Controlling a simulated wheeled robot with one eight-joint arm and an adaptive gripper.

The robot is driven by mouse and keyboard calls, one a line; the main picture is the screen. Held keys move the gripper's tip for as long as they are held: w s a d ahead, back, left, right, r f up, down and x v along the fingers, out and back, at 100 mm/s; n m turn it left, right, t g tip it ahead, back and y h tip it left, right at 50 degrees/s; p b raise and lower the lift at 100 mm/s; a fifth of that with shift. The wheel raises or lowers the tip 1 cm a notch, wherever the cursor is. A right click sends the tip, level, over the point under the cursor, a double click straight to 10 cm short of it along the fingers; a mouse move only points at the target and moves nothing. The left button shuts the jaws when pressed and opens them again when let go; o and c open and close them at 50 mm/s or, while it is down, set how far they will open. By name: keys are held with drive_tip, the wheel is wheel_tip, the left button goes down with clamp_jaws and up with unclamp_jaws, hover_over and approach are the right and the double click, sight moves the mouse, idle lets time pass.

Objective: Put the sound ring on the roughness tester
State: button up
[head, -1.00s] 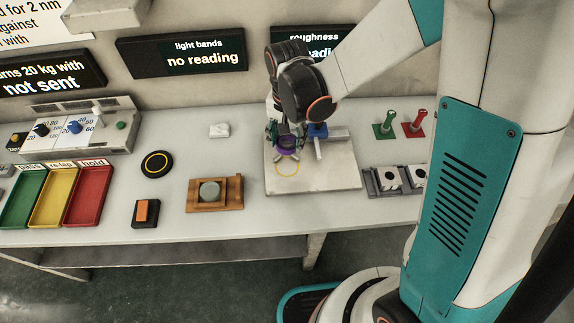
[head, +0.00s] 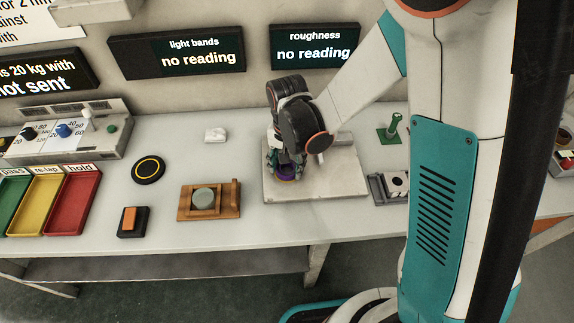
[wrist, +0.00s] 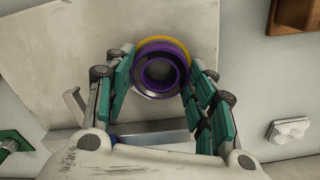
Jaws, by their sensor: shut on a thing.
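My gripper (head: 285,165) is shut on the purple ring (head: 286,173), which also shows in the wrist view (wrist: 142,52) between the fingertips (wrist: 160,68). The ring has a purple outside, a dark grey face and an open middle. The roughness tester (head: 335,187) is a pale slab under the roughness display. The ring is low over the yellow circle (wrist: 158,40) marked on the slab, and a yellow arc shows past the ring's far edge. I cannot tell whether the ring touches the slab.
The roughness display (head: 315,50) reads "no reading". Left of the tester are a wooden holder with a grey-green disc (head: 204,198), a black disc with a yellow circle (head: 148,169) and a white block (head: 215,135). A green post (head: 393,127) and a grey block holder (head: 380,188) stand right.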

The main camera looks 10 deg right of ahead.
drive_tip(key=shift+s+f+b, duration=0.1)
drive_tip(key=shift+f+b, duration=0.15)
drive_tip(key=shift+b, duration=0.1)
drive_tip(key=o, duration=1)
drive_tip(key=shift+o, duration=0.4)
drive_tip(key=shift+r, duration=0.1)
wheel_tip(320, 180, up, 12)
drive_tip(key=p, duration=0.5)
drive_tip(key=shift+r, duration=0.25)
